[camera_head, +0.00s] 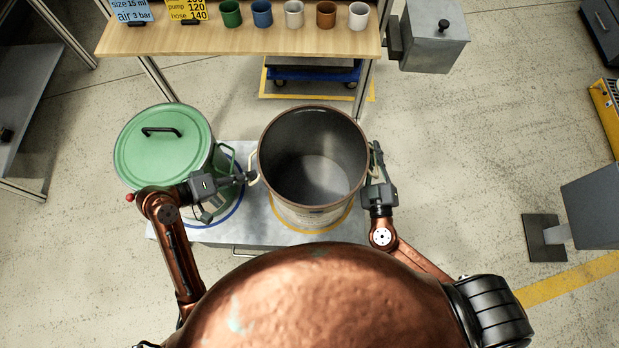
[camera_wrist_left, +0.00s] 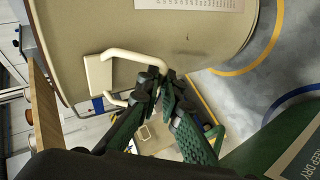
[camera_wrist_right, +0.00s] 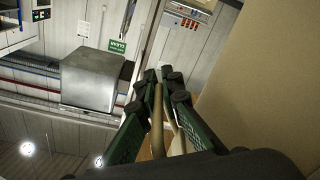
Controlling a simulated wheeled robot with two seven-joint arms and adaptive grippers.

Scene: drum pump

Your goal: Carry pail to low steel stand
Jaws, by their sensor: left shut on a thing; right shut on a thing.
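The pail (camera_head: 312,212) is an open, empty, cream drum with a brown rim, upright in front of me. My left gripper (camera_head: 247,178) is shut on its left handle; the left wrist view shows the pale handle (camera_wrist_left: 136,60) between the fingers. My right gripper (camera_head: 375,168) is shut on the right handle, a thin bar (camera_wrist_right: 157,118) in the right wrist view. Below the pail is a low steel top (camera_head: 250,232) with a yellow ring (camera_head: 345,224) around the pail's base. I cannot tell whether the pail touches it.
A green lidded drum (camera_head: 150,165) stands left of the pail, on a blue ring, close to my left gripper. A wooden bench (camera_head: 240,42) with several coloured cups is behind. A grey box (camera_head: 435,40) is at back right.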

